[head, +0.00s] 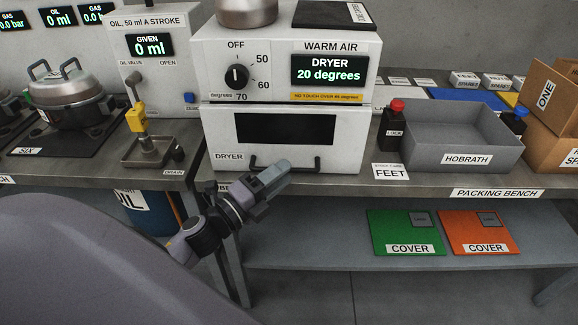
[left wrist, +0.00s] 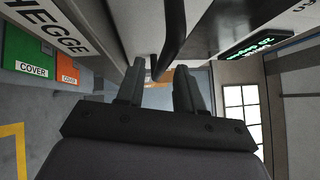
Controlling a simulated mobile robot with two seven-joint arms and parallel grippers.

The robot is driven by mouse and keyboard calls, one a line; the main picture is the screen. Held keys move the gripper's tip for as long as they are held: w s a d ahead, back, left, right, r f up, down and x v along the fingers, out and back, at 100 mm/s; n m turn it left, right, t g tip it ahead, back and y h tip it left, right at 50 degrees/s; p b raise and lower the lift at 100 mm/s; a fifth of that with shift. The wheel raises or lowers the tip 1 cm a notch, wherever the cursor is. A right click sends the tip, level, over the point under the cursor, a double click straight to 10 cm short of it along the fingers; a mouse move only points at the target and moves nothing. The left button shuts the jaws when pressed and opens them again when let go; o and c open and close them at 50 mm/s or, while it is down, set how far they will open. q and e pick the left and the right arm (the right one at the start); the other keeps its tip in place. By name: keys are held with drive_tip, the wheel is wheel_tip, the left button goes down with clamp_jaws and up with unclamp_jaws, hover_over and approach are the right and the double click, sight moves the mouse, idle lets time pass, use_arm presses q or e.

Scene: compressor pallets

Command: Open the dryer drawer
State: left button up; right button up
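The dryer (head: 287,75) is a white box on the bench, its display reading 20 degrees and its dial near OFF. Its drawer (head: 225,135) has a dark window and looks shut, with a dark bar handle (head: 316,165) along its lower edge. My left gripper (head: 276,178) is in front of and just below the handle, near its middle. In the left wrist view the left gripper (left wrist: 158,88) is open with nothing between its fingers. The handle (left wrist: 172,42) shows just beyond the fingertips, roughly in line with the gap. I cannot tell whether they touch. My right gripper is not in view.
A grey HOBRATH tray (head: 466,159) and a black LOCK post with a red button (head: 397,106) stand right of the dryer. An oil stand with a yellow-handled valve (head: 137,118) is to its left. Green (head: 405,230) and orange (head: 479,231) covers lie on the lower shelf.

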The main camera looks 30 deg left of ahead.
use_arm(q)
drive_tip(key=shift+x, duration=1.35)
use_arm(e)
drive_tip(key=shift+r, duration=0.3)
use_arm(q)
clamp_jaws()
